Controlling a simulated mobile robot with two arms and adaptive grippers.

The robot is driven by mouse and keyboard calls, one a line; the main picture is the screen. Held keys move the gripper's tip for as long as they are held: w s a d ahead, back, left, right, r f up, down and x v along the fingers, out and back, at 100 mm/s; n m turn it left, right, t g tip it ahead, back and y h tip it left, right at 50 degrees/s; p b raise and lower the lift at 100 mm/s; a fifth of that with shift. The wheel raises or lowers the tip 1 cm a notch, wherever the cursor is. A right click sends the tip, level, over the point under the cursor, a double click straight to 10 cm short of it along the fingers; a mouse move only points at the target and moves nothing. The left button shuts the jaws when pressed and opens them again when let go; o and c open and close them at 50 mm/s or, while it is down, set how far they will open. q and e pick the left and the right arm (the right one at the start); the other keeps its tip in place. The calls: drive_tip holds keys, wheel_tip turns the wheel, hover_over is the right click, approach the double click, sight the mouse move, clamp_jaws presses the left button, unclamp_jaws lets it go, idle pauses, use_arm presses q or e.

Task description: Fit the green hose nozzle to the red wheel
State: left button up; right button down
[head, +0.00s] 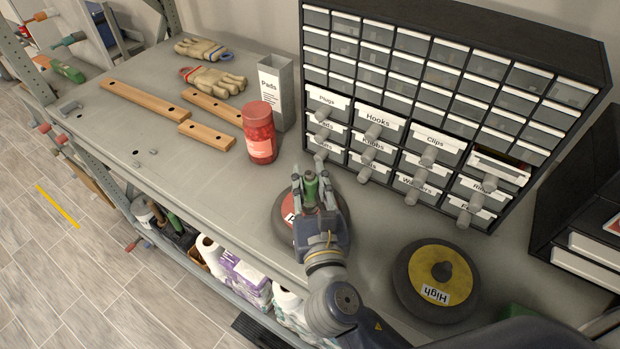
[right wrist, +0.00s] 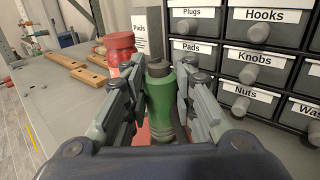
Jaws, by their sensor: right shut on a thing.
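The green hose nozzle (head: 311,190) is upright between the fingers of my right gripper (head: 313,180), which is shut on it. In the right wrist view the nozzle (right wrist: 161,100) stands between both fingers. The red wheel (head: 287,210), with a dark tyre and a white label, lies flat on the bench under my right gripper, which hides much of it. The nozzle is over the wheel; I cannot tell whether its lower end touches the hub. My left gripper is not in view.
A yellow wheel (head: 405,273) labelled "High" lies to the right. A drawer cabinet (head: 455,75) with protruding knobs stands behind. A red jar (head: 260,135) and a grey "Pads" holder (head: 284,90) stand near the wheel. Wooden bars (head: 146,101) and gloves lie at the left.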

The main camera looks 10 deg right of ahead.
drive_tip(key=shift+f+b, duration=0.35)
drive_tip(key=shift+f, duration=0.35)
drive_tip(key=shift+f, duration=0.2)
drive_tip(key=c, duration=1.2)
unclamp_jaws()
drive_tip(key=shift+c, duration=0.2)
drive_tip(key=s, duration=1.2)
drive_tip(key=shift+a, duration=0.45)
